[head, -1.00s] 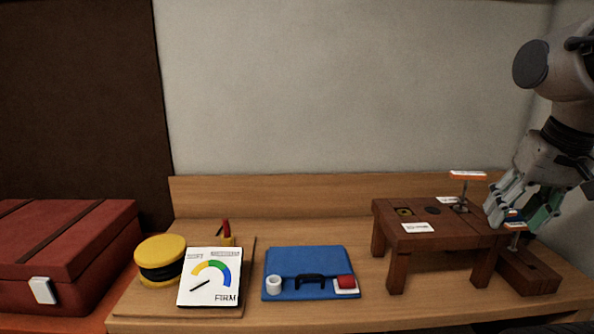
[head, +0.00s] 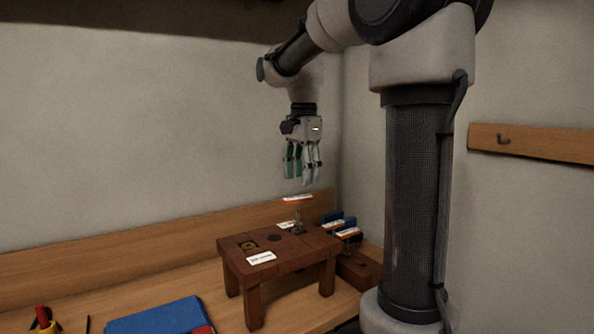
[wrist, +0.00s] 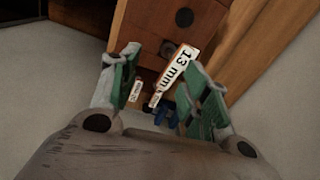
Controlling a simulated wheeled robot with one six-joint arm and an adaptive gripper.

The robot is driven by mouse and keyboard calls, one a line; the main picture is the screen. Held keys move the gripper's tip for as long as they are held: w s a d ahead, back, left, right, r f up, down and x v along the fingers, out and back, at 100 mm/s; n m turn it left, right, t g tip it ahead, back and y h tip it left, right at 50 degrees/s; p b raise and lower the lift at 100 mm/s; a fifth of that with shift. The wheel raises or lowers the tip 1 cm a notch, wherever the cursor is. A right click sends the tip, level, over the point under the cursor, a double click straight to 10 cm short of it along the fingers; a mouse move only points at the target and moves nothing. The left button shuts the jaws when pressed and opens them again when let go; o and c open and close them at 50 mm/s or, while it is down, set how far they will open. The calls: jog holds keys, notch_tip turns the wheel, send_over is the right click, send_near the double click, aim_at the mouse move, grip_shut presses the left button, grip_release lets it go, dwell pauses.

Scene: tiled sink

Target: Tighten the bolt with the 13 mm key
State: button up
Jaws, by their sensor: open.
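The 13 mm key (head: 298,200) stands upright on the small brown wooden table, its flat handle on top with an orange edge. The shaft ends at a grey fitting (head: 298,229) on the tabletop; I cannot make out the bolt itself there. My gripper (head: 302,182) is open and empty, fingers pointing down, above the key and clear of it. In the wrist view the label shows between and beyond the fingertips (wrist: 163,72).
A low wooden rack (head: 357,266) right of the table (head: 290,262) holds other keys, one orange-edged (head: 348,234) and some blue (head: 334,220). The tabletop has a dark round spot (head: 274,238), a yellowish ring (head: 248,246) and a white label (head: 261,258). A blue mat (head: 155,317) lies left.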

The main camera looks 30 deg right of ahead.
aim_at(298, 197)
jog(key=w+m, duration=0.2)
jog(key=w+d+m, duration=0.1)
jog(key=shift+w+d+f+g, duration=0.1)
jog(key=shift+w+f+g, duration=0.2)
jog(key=shift+w, duration=0.05)
jog(key=shift+f, duration=4.4)
jog(key=shift+c, duration=0.4)
jog(key=c, duration=0.9)
